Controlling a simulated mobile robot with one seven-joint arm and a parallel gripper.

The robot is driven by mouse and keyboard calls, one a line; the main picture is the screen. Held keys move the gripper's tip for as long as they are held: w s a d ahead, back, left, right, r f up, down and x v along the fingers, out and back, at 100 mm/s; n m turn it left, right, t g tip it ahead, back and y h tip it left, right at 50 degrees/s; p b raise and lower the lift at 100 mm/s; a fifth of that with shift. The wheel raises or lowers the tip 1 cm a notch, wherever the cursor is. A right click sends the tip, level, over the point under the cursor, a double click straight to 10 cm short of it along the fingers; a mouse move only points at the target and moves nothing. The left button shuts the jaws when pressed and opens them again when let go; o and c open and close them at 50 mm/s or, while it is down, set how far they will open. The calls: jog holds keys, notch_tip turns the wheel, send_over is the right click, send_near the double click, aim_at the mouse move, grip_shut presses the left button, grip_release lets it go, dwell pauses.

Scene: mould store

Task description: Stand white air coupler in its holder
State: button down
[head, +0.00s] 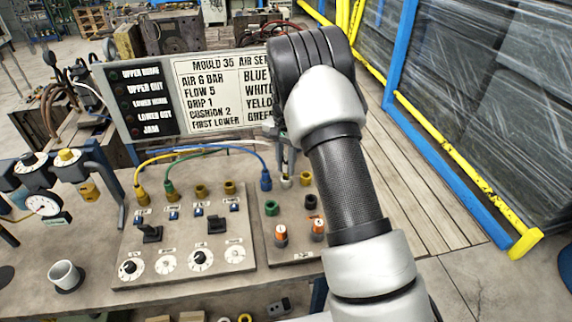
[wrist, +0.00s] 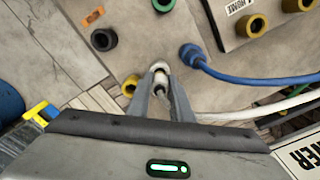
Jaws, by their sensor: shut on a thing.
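My gripper (wrist: 162,92) is shut on the white air coupler (wrist: 161,77), a small pale cylinder with a white hose (wrist: 250,108) trailing right. A pale ring-shaped holder (wrist: 160,66) shows right at the coupler's far end, between the fingertips. I cannot tell whether the coupler is inside the holder or just above it. In the head view my gripper (head: 286,158) points down at the small right-hand panel, and a pale holder (head: 286,182) shows below it. The coupler itself is mostly hidden there by my fingers.
A blue coupler (head: 265,181) stands close left of the white holder. A yellow holder (head: 305,178) is close right; green (head: 271,208) and black (head: 310,202) holders are in front. The switch panel (head: 185,262) lies left. A sign board (head: 190,95) stands behind.

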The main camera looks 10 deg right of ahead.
jog(key=shift+f+b, duration=0.65)
jog(key=shift+f, duration=0.4)
dwell(0.6)
jog(key=c, duration=1.1)
grip_release()
jog(key=shift+r, duration=0.15)
jog(key=shift+r+p, duration=2.2)
jog(key=shift+r, duration=1.45)
